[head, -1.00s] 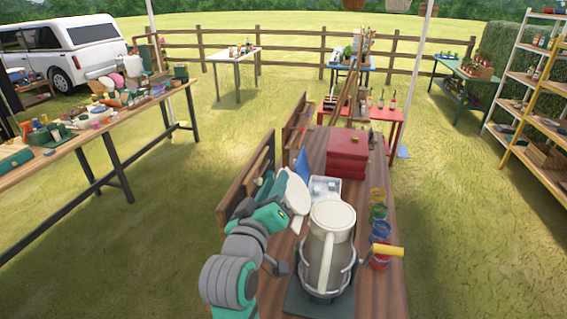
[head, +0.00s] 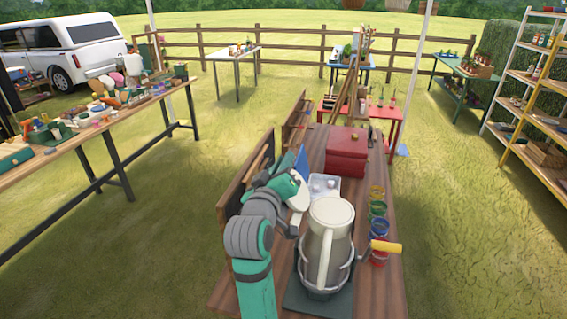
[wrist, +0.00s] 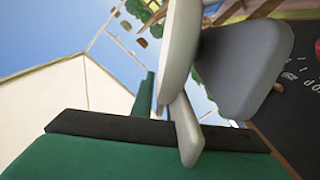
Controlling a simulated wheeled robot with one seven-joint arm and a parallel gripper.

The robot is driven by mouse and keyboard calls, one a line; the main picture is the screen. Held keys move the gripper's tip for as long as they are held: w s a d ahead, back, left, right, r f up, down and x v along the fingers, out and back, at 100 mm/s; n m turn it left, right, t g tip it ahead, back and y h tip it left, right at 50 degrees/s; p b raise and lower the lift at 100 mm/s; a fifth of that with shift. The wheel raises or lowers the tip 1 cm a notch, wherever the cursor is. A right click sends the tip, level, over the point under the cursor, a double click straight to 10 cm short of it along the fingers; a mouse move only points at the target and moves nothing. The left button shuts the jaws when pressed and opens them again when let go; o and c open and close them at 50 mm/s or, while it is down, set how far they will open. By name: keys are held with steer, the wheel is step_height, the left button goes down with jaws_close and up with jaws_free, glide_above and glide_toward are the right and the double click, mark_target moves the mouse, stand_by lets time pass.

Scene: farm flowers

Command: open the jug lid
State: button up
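The jug (head: 318,265) is grey with a cream lid (head: 331,212) and a cream strip down its near side. It stands upright in a metal frame on a dark mat (head: 292,301). The lid looks closed on top. My gripper (head: 290,190) is just left of and behind the jug's rim, partly hidden by my wrist. In the wrist view, a cream edge with a narrow tab (wrist: 187,135) and a rounded grey piece (wrist: 240,70) are very close. They look like lid and jug, but this is not certain. I cannot make out the fingertips or any contact.
A wooden rack (head: 240,195) stands close left of my arm. Behind the jug are a pale tray (head: 325,184) and a red box (head: 346,152). Several coloured paint pots (head: 378,208) line the right edge. A yellow handle (head: 386,247) sticks out right of the jug.

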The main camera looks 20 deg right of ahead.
jaws_close()
steer(key=s+d+r+m, duration=0.1)
steer(key=m, duration=0.1)
steer(key=s+d+r+m, duration=0.1)
steer(key=d+m, duration=0.1)
steer(key=shift+r, duration=0.15)
steer(key=shift+s+d+r+m, duration=0.15)
steer(key=shift+s+d+m, duration=0.25)
steer(key=shift+d+m, duration=0.25)
steer(key=shift+a, duration=0.1)
steer(key=shift+o, duration=2.2)
jaws_free()
